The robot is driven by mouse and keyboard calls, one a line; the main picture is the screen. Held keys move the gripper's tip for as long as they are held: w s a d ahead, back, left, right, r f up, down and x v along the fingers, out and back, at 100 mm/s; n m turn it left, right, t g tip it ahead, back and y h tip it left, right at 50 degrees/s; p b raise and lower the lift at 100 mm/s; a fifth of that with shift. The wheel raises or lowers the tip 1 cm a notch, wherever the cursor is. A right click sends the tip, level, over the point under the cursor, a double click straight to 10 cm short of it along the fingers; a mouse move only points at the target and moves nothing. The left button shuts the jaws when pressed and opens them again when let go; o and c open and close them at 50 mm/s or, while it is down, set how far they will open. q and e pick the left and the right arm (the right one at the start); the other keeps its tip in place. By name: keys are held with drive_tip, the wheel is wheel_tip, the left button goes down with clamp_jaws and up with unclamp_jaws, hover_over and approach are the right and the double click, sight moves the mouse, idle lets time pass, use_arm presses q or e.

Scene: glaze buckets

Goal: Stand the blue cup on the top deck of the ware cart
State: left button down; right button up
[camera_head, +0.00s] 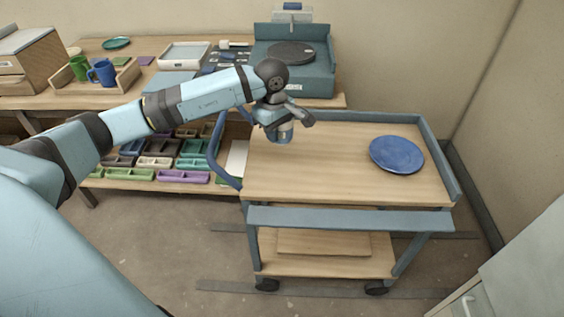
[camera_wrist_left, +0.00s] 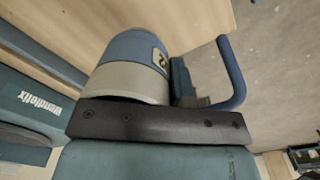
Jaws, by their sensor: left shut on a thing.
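My left gripper (camera_head: 284,122) is shut on a blue cup (camera_head: 280,135) over the back left part of the ware cart's top deck (camera_head: 330,175). In the left wrist view the cup (camera_wrist_left: 133,65) is a round blue and grey body with a small marked label. The black finger (camera_wrist_left: 160,122) of my left gripper covers part of it. The cup looks about upright. I cannot tell whether its base touches the deck. My right gripper is not in view.
A blue plate (camera_head: 397,155) lies on the right of the deck. A raised rim (camera_head: 440,160) edges the deck, with a blue handle (camera_head: 222,165) at its left. A blue mug (camera_head: 103,73) and green mug (camera_head: 80,67) stand on the bench behind. The deck's middle is clear.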

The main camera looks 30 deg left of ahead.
sight(276, 171)
use_arm(q)
wheel_tip(276, 171, down, 11)
drive_tip(key=shift+r+b, duration=0.15)
drive_tip(key=shift+b, duration=0.2)
drive_tip(key=shift+f, duration=0.2)
drive_tip(key=c, duration=1.1)
unclamp_jaws()
drive_tip(key=shift+c, duration=0.2)
drive_tip(key=shift+r, duration=0.15)
